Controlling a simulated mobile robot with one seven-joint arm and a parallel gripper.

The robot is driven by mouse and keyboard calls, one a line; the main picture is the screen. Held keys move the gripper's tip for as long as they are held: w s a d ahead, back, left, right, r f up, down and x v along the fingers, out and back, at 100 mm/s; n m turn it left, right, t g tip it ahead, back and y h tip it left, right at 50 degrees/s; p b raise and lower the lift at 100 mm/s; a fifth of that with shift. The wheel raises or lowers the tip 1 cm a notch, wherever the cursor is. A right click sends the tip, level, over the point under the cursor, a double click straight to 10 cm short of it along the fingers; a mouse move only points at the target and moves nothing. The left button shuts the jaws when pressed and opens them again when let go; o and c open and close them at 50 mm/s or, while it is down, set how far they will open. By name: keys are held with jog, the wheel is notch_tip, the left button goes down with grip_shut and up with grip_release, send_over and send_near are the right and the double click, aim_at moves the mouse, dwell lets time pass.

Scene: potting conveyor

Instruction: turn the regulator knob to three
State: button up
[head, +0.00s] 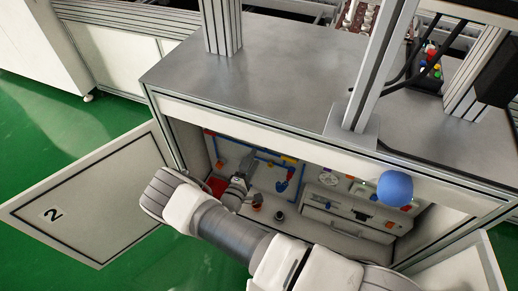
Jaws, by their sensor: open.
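My gripper (243,172) reaches into the open cabinet (315,137) under the grey worktop, near the blue pipework (263,157) on the back wall. Its jaws are open, with nothing seen between them. The fingertips are small and partly lost against the fittings behind. A blue handle-like fitting (282,186) is on the pipework to the right of my gripper. I cannot tell for sure which fitting is the regulator knob, and no scale or number three can be read. My arm covers the lower left of the opening.
A small orange part (257,198) and a dark-topped cylinder (279,216) are low in the cabinet. A white unit (345,205) stands right of them. An open door (88,198) marked 2 is left, another (462,270) right.

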jog(key=p+v, duration=0.1)
jog(key=v, duration=0.9)
jog(key=shift+s, duration=0.25)
